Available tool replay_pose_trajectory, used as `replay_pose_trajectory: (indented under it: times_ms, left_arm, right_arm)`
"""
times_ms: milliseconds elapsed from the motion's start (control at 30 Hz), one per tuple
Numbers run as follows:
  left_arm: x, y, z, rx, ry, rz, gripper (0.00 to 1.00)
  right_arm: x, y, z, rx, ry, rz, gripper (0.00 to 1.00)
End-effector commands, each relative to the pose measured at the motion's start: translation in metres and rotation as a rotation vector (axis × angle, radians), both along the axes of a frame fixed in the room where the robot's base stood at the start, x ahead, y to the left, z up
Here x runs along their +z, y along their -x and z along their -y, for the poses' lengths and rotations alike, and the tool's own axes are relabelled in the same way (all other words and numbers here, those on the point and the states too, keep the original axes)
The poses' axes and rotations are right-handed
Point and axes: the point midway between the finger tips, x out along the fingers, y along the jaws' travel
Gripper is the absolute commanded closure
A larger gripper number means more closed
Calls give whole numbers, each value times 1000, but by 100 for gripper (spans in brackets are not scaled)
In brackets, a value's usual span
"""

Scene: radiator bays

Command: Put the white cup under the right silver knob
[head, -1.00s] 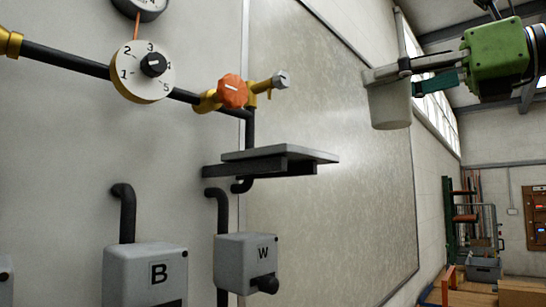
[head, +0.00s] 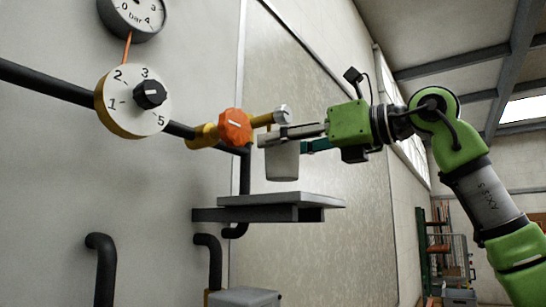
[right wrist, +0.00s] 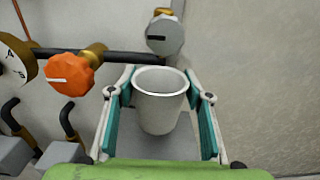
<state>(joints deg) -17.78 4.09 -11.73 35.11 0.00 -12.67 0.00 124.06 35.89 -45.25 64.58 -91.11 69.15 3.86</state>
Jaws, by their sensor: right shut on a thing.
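The white cup (head: 282,163) hangs upright in my right gripper (head: 291,138), which is shut around its upper part. In the right wrist view the cup (right wrist: 160,112) sits between both teal-padded fingers, and no contents show. The silver knob (head: 282,114) is at the right end of the brass fitting. In the head view the cup is just below this knob and above a grey shelf (head: 318,201), with a small gap to it. In the right wrist view the silver knob (right wrist: 165,36) is beyond the cup's rim. My left gripper is not in view.
An orange knob (head: 235,127) and a numbered dial (head: 134,100) sit on the pipe left of the silver knob. A pressure gauge (head: 132,14) is above. Black pipes (head: 104,265) and a grey box (head: 243,298) are below. The shelf top looks clear.

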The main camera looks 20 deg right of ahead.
Motion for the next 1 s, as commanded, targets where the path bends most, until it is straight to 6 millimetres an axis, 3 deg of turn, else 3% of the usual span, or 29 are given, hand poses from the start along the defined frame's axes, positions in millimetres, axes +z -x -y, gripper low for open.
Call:
replay_pose_trajectory:
  times_ms: [100, 267, 500, 967, 1000]
  left_arm:
    - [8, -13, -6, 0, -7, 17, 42]
    - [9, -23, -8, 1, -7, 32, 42]
    - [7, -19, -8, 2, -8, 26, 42]
    - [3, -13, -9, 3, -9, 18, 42]
    - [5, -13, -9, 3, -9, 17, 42]
  right_arm:
    - [2, -14, -11, -1, 0, 0, 70]
    - [-4, -20, -14, -2, -1, 1, 70]
    - [-32, -19, -13, -2, 1, 1, 70]
    - [-40, -19, -14, -1, -1, 1, 70]
    - [-38, -19, -14, -1, -1, 1, 44]
